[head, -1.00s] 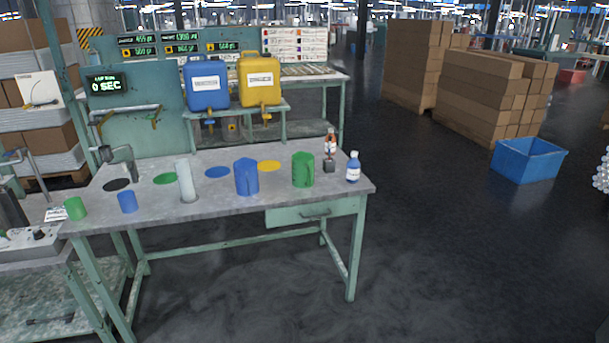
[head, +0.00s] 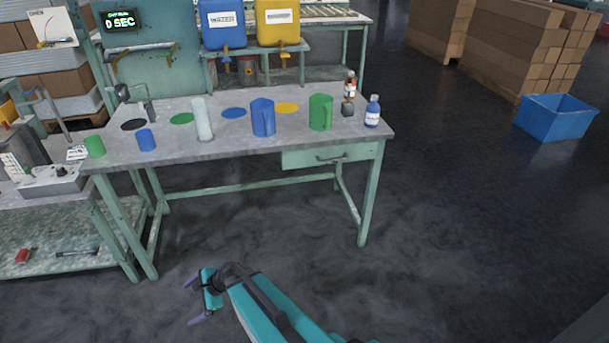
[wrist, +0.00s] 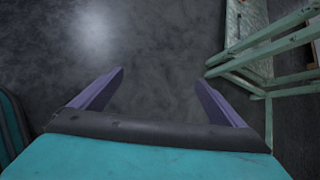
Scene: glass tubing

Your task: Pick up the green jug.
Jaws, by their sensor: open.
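The green jug (head: 320,112) stands upright on the right part of the grey workbench (head: 220,148), in the head view. A smaller green cup (head: 95,146) stands at the bench's left end. My gripper (head: 193,300) is low in front of the bench, over the floor, well apart from the jug. It is open and empty. In the wrist view my gripper (wrist: 155,85) shows two spread purple fingers with bare floor between them. The jug is not in the wrist view.
A blue jug (head: 263,117) and a white cylinder (head: 203,119) stand left of the green jug. A blue-labelled bottle (head: 372,111) and a brown bottle (head: 349,88) stand to its right. A small blue cup (head: 146,139) is near the left. Floor before the bench is clear.

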